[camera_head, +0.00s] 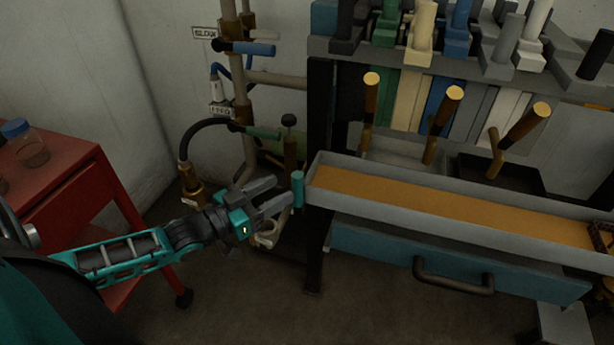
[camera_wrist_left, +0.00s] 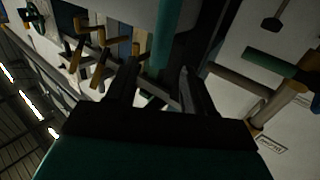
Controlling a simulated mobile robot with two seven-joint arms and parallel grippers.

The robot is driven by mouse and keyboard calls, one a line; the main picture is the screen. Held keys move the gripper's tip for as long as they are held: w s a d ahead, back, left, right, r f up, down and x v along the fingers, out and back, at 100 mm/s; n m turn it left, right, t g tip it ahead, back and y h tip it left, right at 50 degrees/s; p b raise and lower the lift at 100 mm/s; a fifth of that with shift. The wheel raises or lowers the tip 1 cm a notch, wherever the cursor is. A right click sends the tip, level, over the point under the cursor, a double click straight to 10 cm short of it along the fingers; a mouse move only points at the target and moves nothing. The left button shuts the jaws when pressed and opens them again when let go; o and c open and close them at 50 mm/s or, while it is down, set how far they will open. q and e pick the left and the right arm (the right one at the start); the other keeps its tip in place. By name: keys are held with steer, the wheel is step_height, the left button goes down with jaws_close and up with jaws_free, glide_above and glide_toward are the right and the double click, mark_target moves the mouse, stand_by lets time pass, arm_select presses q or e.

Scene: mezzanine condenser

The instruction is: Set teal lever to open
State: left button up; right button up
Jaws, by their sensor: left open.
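The teal lever (camera_head: 298,188) shows as a short upright teal handle just left of the tray's left end. In the left wrist view a teal bar (camera_wrist_left: 163,35), seemingly the same lever, runs from the top edge down toward the space between my fingers. My left gripper (camera_head: 281,194) is open, with its fingertips pointing right, just short of the lever. I cannot tell whether a finger touches it. The wrist view also shows both dark fingers (camera_wrist_left: 159,76) apart. The lever's pivot and any open mark are hidden. My right gripper is not in view.
A green-handled valve (camera_head: 264,133) and a blue-handled valve (camera_head: 255,48) sit on pipes behind the gripper. A tray (camera_head: 430,194) with a brown bottom, a drawer (camera_head: 450,262) and several coloured levers are right. A red cart (camera_head: 62,195) stands left.

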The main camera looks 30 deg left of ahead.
mark_target(298, 194)
arm_select(q)
steer(key=b+x, duration=0.1)
steer(key=x, duration=0.7)
steer(key=shift+w+d+f, duration=0.1)
steer(key=shift+w, duration=0.1)
jaws_close()
stand_by(0.4)
